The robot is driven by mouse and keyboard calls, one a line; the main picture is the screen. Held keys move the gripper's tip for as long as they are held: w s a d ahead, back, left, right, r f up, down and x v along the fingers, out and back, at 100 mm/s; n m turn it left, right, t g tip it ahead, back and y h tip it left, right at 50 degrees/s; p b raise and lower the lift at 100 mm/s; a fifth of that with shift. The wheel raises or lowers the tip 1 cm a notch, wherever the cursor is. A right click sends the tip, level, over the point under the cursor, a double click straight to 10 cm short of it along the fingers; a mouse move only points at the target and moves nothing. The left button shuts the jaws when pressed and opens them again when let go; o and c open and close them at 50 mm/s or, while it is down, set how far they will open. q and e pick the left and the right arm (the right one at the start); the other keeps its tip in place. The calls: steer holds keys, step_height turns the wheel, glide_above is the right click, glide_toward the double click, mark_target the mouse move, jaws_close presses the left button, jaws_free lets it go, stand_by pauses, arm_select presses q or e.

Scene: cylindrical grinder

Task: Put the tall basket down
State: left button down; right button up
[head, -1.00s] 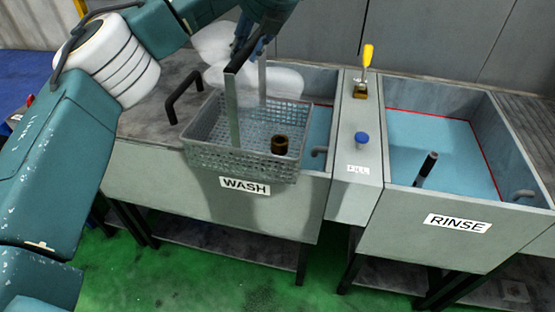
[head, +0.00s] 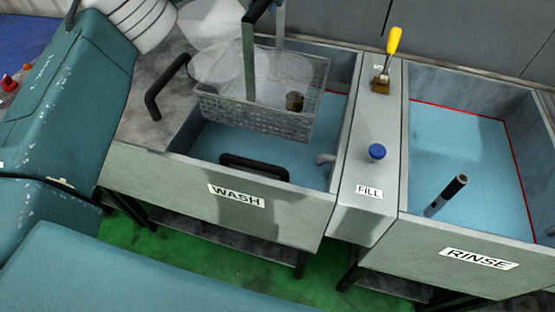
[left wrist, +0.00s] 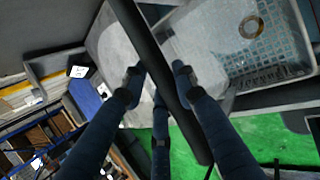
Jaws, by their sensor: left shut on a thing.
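The tall basket (head: 255,113) is a grey wire-mesh basket with tall side posts and a dark top bar. In the head view it hangs roughly level over the back part of the wash tank (head: 290,196). Blue water shows in front of it; its exact height above the water is hard to tell. A brown ring-shaped part (head: 295,101) stands in it and also shows in the left wrist view (left wrist: 251,27). In that view my left gripper (left wrist: 157,75) is shut on the dark handle bar (left wrist: 150,50). My right gripper is not in view.
A black handle (head: 255,167) crosses the tank's front; another (head: 165,86) stands at its left.

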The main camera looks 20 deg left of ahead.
arm_select(q)
steer(key=shift+w+r, duration=0.2)
steer(key=shift+w, duration=0.05)
steer(key=shift+w+f+b, duration=0.15)
steer(key=shift+f+b, duration=0.3)
steer(key=shift+f, duration=0.45)
steer(key=shift+f+b, duration=0.35)
steer(key=shift+f, duration=0.2)
step_height(320, 180, down, 31)
steer(key=shift+b, duration=0.4)
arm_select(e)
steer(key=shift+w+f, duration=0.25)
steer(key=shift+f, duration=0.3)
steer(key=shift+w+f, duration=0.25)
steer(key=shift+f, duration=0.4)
